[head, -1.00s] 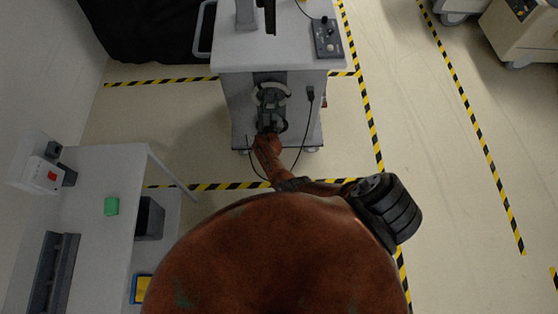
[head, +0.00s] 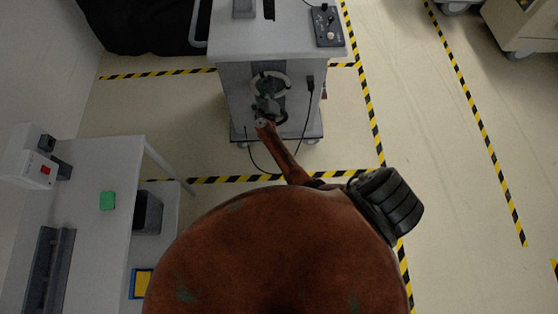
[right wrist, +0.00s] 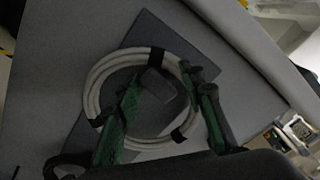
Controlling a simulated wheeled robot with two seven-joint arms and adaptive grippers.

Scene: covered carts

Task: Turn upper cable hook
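A coil of pale cable (head: 270,84) hangs on the front of the grey cart (head: 235,97) in the head view. In the right wrist view the coil (right wrist: 97,84) lies against a dark plate (right wrist: 150,35), with black straps around it. A dark block inside the coil, apparently a cable hook (right wrist: 158,84), shows between my fingers. Which hook it is I cannot tell. My right gripper (head: 267,112) is at the coil's lower edge in the head view. Its green fingers stand apart in the wrist view (right wrist: 167,93), with no clear contact. My left gripper is out of view.
A black plug and cord (head: 310,84) hang beside the coil. A control box (head: 328,28) sits on the cart top. Open floor lies right of the cart.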

